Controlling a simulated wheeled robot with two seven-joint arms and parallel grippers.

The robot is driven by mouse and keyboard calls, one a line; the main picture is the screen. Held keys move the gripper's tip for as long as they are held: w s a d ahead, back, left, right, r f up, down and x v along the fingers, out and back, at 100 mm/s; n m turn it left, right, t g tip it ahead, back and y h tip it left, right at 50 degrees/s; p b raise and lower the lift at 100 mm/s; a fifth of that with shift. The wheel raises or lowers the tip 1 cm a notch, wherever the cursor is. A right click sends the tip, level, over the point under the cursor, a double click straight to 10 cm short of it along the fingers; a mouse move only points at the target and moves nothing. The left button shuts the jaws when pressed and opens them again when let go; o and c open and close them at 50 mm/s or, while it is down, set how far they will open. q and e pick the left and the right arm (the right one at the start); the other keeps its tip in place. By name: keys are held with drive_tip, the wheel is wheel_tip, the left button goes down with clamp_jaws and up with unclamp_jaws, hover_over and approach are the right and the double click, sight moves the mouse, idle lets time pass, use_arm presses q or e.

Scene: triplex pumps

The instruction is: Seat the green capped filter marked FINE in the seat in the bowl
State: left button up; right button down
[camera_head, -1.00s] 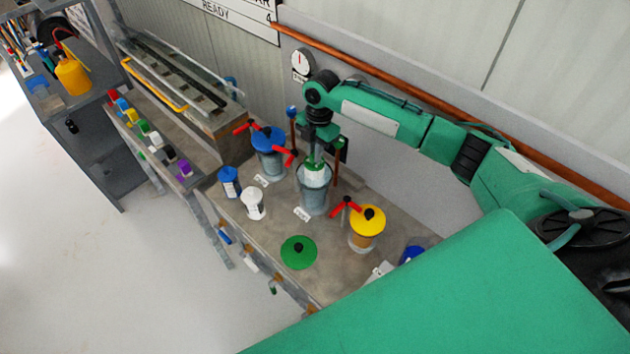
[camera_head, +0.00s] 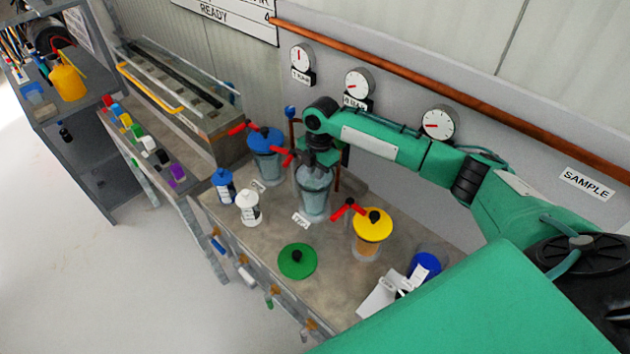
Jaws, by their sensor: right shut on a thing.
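My right gripper (camera_head: 318,160) points down right over the mouth of the open clear bowl (camera_head: 314,203), the middle one of three in a row. It is shut on the green capped filter, which is down in the bowl and mostly hidden by the gripper and bowl wall. I cannot read its FINE mark or tell whether it touches the seat. A round green lid (camera_head: 297,262) with a black knob lies on the bench in front of the bowl. My left gripper is out of view.
A blue-lidded bowl (camera_head: 266,142) with red handles stands left of the open bowl; a yellow-lidded one (camera_head: 373,224) stands right. A blue canister (camera_head: 224,185) and a white one (camera_head: 249,208) stand at the bench's left. A blue object (camera_head: 425,266) lies at the right.

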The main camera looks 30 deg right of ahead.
drive_tip(key=shift+f, duration=0.1)
drive_tip(key=c, duration=1.4)
unclamp_jaws()
drive_tip(key=shift+r, duration=0.2)
wheel_tip(320, 180, up, 12)
drive_tip(key=d+p, duration=0.1)
drive_tip(key=p, duration=1)
drive_tip(key=shift+w+d+f, duration=0.15)
drive_tip(key=shift+w+d, duration=0.05)
drive_tip(key=shift+w, duration=0.05)
